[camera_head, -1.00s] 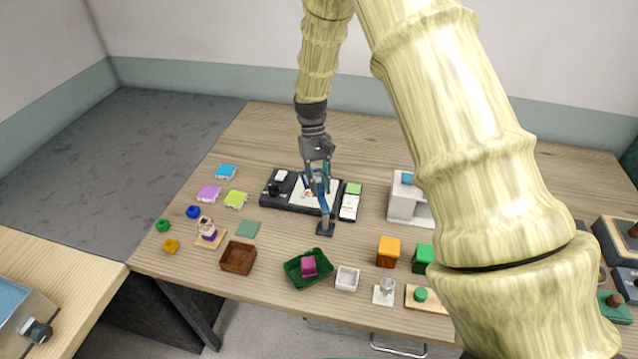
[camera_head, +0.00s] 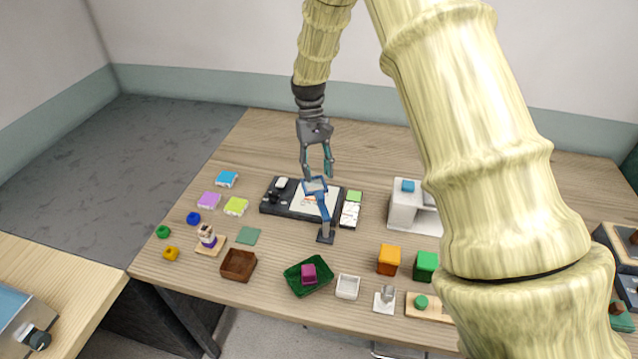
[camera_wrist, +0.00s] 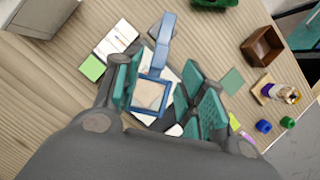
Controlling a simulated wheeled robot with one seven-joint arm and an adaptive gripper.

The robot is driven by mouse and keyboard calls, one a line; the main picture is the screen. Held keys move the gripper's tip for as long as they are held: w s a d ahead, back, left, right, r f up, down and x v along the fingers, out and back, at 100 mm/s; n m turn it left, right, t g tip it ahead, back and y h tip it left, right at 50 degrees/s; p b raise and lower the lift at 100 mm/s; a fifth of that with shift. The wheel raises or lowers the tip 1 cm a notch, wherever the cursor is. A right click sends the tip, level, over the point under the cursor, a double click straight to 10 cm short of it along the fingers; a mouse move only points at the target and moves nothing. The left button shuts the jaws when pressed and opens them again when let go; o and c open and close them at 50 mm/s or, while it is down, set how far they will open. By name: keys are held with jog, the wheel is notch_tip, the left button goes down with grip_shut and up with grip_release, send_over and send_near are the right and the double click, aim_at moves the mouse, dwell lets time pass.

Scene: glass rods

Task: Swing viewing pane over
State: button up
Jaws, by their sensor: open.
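The viewing pane is a blue square frame (camera_head: 315,186) on a blue arm (camera_head: 323,209) that rises from a dark stand (camera_head: 325,236). The frame hangs over the white sheet (camera_head: 304,201) on the black board (camera_head: 277,204). In the wrist view the blue frame (camera_wrist: 151,95) shows between my fingers, with the pale sheet seen through it. My gripper (camera_head: 317,174) is open and points down just above the frame. In the wrist view my gripper (camera_wrist: 165,90) has its teal fingers apart on either side of the frame. I cannot tell whether a finger touches it.
A green block (camera_head: 354,196) and white cards (camera_head: 350,215) lie right of the sheet. A white stand (camera_head: 401,208) is farther right. A green tray (camera_head: 292,279), a brown box (camera_head: 238,264) and a white dish (camera_head: 347,287) stand in front. The table behind the board is clear.

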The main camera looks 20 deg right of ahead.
jog(key=shift+v, duration=2.95)
